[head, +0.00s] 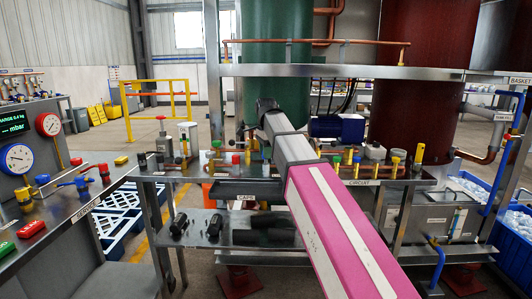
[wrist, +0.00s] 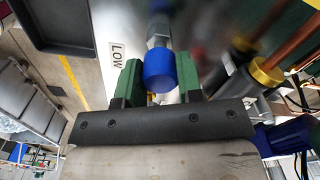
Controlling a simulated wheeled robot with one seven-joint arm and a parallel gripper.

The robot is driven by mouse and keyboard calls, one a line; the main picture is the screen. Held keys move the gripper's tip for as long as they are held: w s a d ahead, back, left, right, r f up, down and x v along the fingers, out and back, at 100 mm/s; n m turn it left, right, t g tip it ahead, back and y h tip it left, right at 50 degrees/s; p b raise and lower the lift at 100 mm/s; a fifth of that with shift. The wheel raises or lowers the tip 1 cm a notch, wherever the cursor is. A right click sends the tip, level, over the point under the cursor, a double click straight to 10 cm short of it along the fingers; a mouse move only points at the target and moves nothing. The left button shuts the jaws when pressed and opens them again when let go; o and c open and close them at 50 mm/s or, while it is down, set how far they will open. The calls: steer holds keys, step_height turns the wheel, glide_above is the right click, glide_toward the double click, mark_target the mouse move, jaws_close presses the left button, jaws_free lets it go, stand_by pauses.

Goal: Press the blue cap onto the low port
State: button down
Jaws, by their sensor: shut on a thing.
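The blue cap (wrist: 160,72) sits between the two green fingers of my gripper (wrist: 158,78) in the wrist view, and the gripper is shut on it. A metal fitting with a hex part (wrist: 158,30) is in line with the cap, directly beyond it, beside a label reading LOW (wrist: 117,52). The cap's far edge appears to meet the fitting, but I cannot tell how far it is seated. In the head view my arm hides the cap, the low port and my fingers.
A dark tray (wrist: 75,25) lies at the upper left of the wrist view. Copper pipe with a brass-coloured collar (wrist: 266,72) is close on the right. In the head view, several coloured valves, including a yellow one (head: 395,163), stand along the bench right of my arm.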

steer(key=shift+f, duration=1.05)
stand_by(1.2)
steer(key=c, duration=0.7)
jaws_free()
